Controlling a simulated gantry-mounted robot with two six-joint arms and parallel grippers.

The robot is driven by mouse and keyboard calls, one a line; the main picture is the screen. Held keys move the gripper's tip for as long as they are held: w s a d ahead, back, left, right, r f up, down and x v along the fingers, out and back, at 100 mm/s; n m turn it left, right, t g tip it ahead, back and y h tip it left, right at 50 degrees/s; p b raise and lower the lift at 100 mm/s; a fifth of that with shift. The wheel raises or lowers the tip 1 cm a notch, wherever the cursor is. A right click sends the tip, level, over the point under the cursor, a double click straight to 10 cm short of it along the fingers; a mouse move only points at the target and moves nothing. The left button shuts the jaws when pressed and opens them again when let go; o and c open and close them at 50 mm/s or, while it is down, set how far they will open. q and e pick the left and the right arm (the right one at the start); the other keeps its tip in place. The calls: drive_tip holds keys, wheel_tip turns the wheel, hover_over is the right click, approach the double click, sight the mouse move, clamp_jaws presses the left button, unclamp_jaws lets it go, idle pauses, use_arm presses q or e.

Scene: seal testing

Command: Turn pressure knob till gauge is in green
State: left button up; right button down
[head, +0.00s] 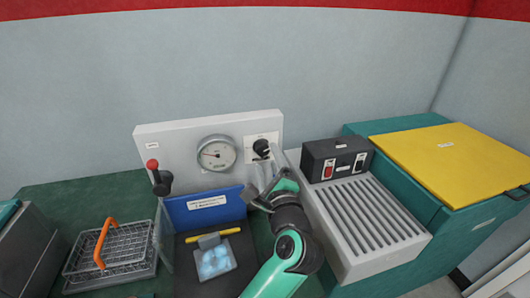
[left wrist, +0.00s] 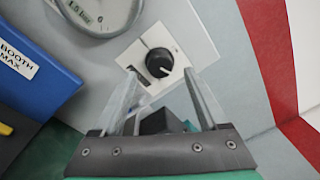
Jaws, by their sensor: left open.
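The black pressure knob (head: 261,148) sits on a white plate on the upright panel, right of the gauge. The round gauge (head: 217,153) has a white dial; its needle and any green zone are too small to read. In the left wrist view the knob (left wrist: 159,62) shows a white pointer mark, and only the lower edge of the gauge (left wrist: 98,14) is visible. My left gripper (head: 262,183) is open and empty just below the knob. In the left wrist view its fingers (left wrist: 165,90) point toward the knob, which lies beyond their tips, apparently untouched. My right gripper is not in view.
A red-tipped lever (head: 153,165) stands at the panel's left. A blue sign board (head: 205,208) and a tray with a bag (head: 214,262) lie below. A black switch box (head: 337,158) and a ribbed grey unit (head: 370,222) stand right. A wire basket (head: 110,250) is at left.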

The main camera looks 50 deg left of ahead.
use_arm(q)
drive_tip(key=p+v, duration=0.1)
drive_tip(key=v, duration=0.7)
drive_tip(key=shift+s+r+p, duration=0.1)
drive_tip(key=shift+p, duration=0.2)
